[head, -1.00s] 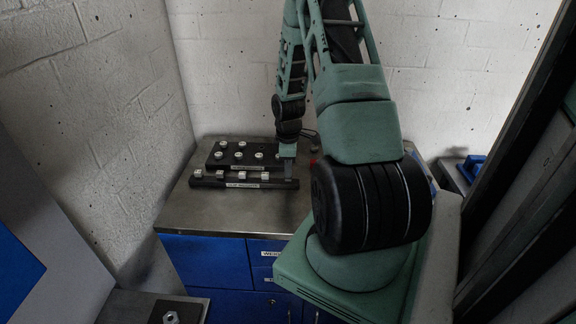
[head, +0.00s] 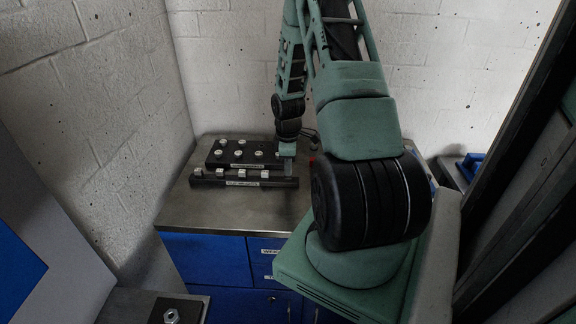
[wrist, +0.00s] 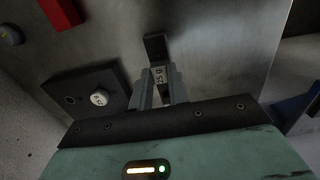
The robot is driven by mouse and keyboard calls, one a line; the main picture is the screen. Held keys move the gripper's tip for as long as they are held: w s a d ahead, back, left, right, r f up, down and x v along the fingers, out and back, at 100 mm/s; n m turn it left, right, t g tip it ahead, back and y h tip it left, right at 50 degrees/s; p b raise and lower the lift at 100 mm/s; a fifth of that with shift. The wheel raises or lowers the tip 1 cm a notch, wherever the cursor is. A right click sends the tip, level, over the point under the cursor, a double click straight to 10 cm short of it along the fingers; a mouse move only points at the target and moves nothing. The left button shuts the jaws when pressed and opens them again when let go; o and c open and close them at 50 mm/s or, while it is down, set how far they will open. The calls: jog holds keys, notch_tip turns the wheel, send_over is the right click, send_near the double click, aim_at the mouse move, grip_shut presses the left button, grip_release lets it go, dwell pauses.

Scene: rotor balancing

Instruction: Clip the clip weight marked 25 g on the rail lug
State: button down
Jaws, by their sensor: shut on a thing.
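My gripper (wrist: 160,92) is shut on a pale clip weight (wrist: 159,75); its marking appears to read 25 g, seen turned on its side. In the head view my gripper (head: 287,168) is at the right end of the black clip-weight rack (head: 230,183). In the wrist view a dark bar (wrist: 155,46) shows just past the weight; I cannot tell whether the weight touches it. Several pale clip weights (head: 243,173) sit along the rack, left of my gripper. I cannot make out the rail lug in either view.
A black block (head: 219,158) with several round weights stands behind the rack; its end (wrist: 83,83) shows left in the wrist view. A red thing (wrist: 61,12) is near. The metal bench top (head: 235,212) is clear in front. A nut (head: 171,316) is at lower left.

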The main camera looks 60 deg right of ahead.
jog(key=shift+f+b, duration=0.45)
jog(key=shift+f, duration=0.3)
jog(key=c, duration=1.3)
grip_release()
jog(key=shift+r, duration=0.1)
jog(key=shift+c, duration=0.7)
notch_tip(320, 180, up, 6)
jog(key=p, duration=0.5)
